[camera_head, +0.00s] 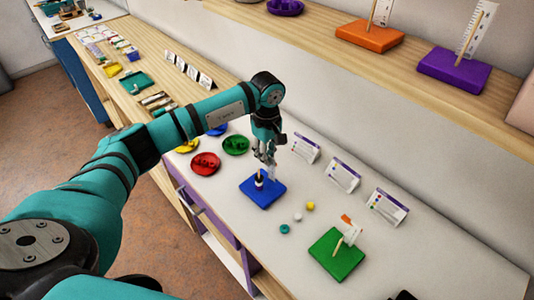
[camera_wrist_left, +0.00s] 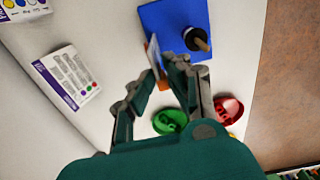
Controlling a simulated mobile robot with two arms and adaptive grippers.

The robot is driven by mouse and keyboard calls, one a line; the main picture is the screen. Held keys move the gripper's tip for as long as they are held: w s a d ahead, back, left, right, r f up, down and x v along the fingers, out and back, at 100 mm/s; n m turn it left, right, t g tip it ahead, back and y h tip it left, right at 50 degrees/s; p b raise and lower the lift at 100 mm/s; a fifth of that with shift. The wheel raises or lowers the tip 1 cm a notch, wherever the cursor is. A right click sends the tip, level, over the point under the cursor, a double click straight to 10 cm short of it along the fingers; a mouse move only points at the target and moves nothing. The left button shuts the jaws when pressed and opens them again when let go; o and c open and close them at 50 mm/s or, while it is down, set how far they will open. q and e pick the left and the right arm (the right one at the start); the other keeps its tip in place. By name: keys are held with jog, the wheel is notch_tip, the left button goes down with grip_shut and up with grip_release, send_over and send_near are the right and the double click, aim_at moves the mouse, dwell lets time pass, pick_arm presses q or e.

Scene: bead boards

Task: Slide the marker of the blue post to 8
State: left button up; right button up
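The blue post has a blue base (camera_head: 265,192) with an upright wooden peg (camera_wrist_left: 202,44) and dark and white beads low on it. Its thin white scale (camera_wrist_left: 152,52) stands at the base's edge, seen nearly edge-on in the left wrist view. An orange marker (camera_wrist_left: 163,83) shows at the scale, between my fingers. My left gripper (camera_head: 268,157) is above the blue base, pointing down. In the left wrist view its fingers (camera_wrist_left: 160,75) are apart, one on each side of the scale and marker, with a gap visible. The marker's number cannot be read.
A green base (camera_head: 336,255) with peg and scale stands to the right. Loose yellow (camera_head: 310,206), white (camera_head: 298,217) and teal (camera_head: 284,229) beads lie between. Red (camera_head: 205,163) and green (camera_head: 236,145) dishes are left; several cards stand behind. A dark shape at the bottom edge is unclear.

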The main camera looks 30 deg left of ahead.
pick_arm(q)
jog(key=o, duration=0.5)
jog(key=shift+c, duration=0.2)
